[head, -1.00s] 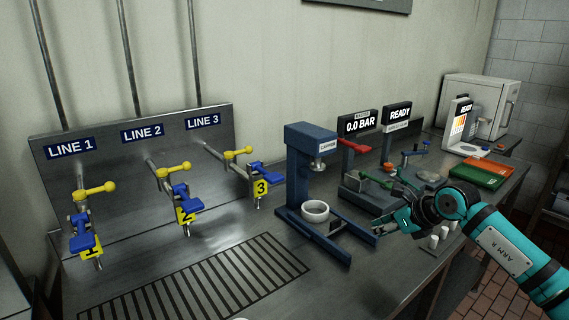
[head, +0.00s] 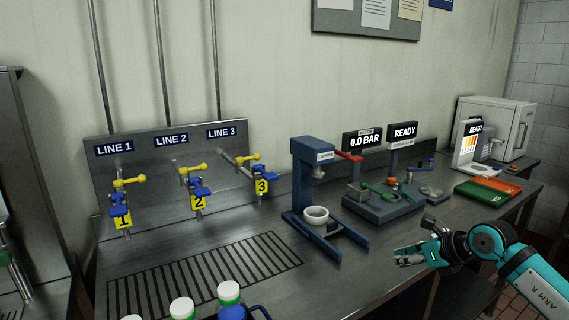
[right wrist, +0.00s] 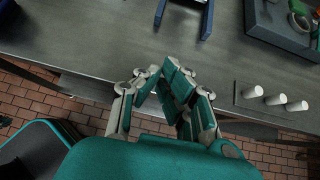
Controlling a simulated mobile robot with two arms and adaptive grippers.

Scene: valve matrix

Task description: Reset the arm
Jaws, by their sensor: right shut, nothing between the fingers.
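My right gripper (head: 402,256) is shut and empty at the front edge of the steel bench (head: 240,237), just right of the blue capping stand (head: 305,190). In the right wrist view the right gripper (right wrist: 165,80) has its fingers together, partly over the bench edge and partly over the brick floor. It touches no object that I can see. My left gripper is not in the head view.
Three valves with yellow handles (head: 193,170) stand at the left. A white ring (head: 315,214) sits in the capping stand. Bottles with white caps (head: 229,292) stand at the front. Three white cylinders (right wrist: 275,98) stand right of my gripper.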

